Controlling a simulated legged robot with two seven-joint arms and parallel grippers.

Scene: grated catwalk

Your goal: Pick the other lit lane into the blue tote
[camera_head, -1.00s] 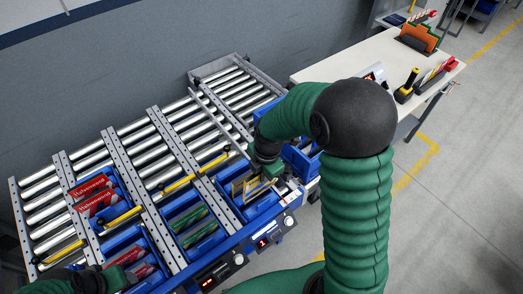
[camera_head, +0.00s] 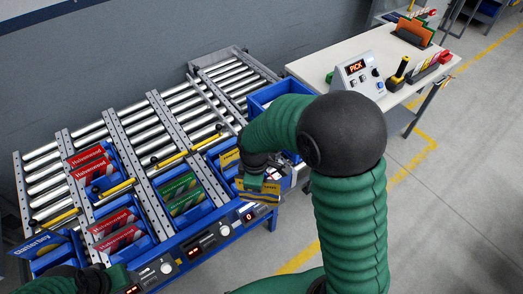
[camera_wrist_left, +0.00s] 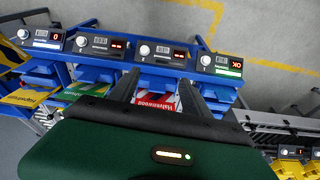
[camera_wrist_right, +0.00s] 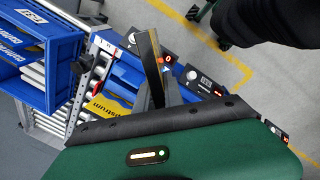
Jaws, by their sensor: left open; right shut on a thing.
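My right gripper (camera_head: 252,180) is shut on a yellow box with a dark band (camera_head: 260,190), held above the front of the right-hand lane. In the right wrist view the held box (camera_wrist_right: 150,62) shows edge-on between the fingers. Another yellow box (camera_head: 229,159) stands in that lane's blue bin. The blue tote (camera_head: 262,104) stands right of the rollers, partly hidden by my right arm. My left gripper (camera_wrist_left: 158,92) is open and empty over the lane fronts; its fingertips are unclear in the head view. The right-hand lane's display (camera_head: 248,216) is lit and reads 0.
Red boxes (camera_head: 91,163), green boxes (camera_head: 180,190) and a blue box (camera_head: 40,244) stand in other lane bins. A console reading PICK (camera_head: 357,67) sits on the white bench (camera_head: 312,68). The grey floor (camera_head: 440,220) at right is clear.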

